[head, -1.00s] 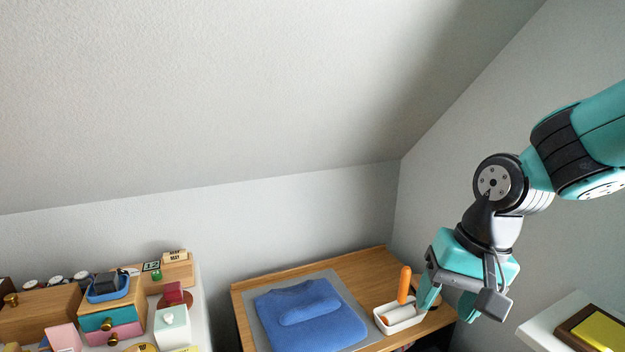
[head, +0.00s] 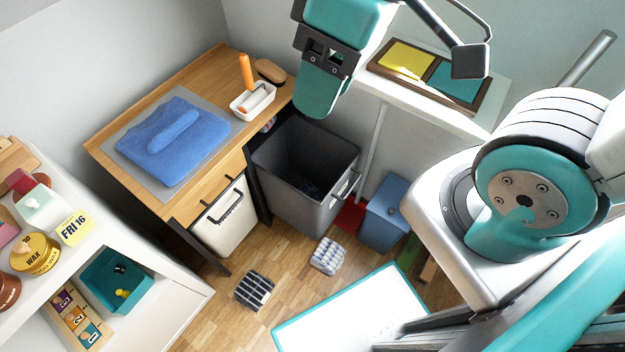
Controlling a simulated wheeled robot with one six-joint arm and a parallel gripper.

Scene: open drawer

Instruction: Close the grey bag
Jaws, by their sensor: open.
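A dark grey, open-topped bag-like container (head: 306,190) stands on the floor in the head view, right of the desk. Its top is wide open, its inside is dark, and a handle shows on its right side. I see no other grey bag. My gripper (head: 322,100) hangs at the top of the view, appearing just above the container's far rim. Its teal fingers overlap, one largely hiding the other. It is open, and I see nothing held in it. How far it is from the rim is hard to tell.
A wooden desk (head: 205,195) with a folded blue garment (head: 160,140) stands at left. A cream bag (head: 226,218) hangs below it. A blue bin (head: 384,212) stands right of the container. Two striped bundles (head: 328,256) (head: 254,290) lie on the floor. A white shelf (head: 440,95) is behind.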

